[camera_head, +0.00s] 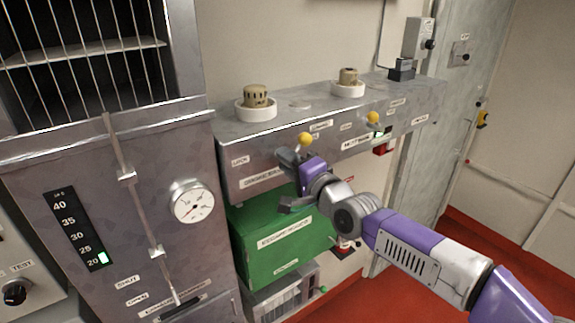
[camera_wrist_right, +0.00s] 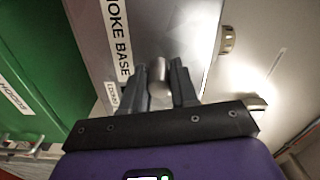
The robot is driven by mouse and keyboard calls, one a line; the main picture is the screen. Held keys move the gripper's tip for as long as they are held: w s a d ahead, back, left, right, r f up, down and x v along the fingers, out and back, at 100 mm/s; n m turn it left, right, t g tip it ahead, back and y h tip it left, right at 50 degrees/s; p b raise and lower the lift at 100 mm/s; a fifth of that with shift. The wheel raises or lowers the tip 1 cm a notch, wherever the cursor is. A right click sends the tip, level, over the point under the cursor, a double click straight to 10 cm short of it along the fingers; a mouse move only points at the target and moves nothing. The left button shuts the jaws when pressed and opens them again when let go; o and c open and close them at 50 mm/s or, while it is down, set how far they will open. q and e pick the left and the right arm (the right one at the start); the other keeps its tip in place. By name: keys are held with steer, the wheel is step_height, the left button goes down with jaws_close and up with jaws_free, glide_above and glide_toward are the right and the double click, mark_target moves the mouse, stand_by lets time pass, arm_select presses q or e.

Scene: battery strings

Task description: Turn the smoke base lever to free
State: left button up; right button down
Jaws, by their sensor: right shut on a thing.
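The smoke base lever has a yellow ball knob (camera_head: 305,138) and stands at the front edge of a grey metal box. My right gripper (camera_head: 289,158) is just below and left of this knob in the head view, and its fingers partly hide the lever. In the right wrist view my right gripper (camera_wrist_right: 160,82) is closed around a short grey cylindrical piece (camera_wrist_right: 158,72), which looks like part of the lever. A label ending in "MOKE BASE" (camera_wrist_right: 117,38) lies beside the fingers. My left gripper is not in view.
A second yellow-knobbed lever (camera_head: 372,117) is further right on the box (camera_head: 225,150). Two round brown caps in white rings (camera_head: 256,98) stand on top. A green box (camera_head: 270,250) is below. A cabinet with a gauge (camera_head: 192,202) is at left.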

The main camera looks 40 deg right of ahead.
steer(key=shift+d+r, duration=0.2)
steer(key=c, duration=1.3)
jaws_free()
steer(key=o, duration=0.4)
steer(key=shift+d+f, duration=0.1)
steer(key=shift+f, duration=0.05)
steer(key=shift+s+b, duration=0.65)
steer(key=shift+s, duration=3.2)
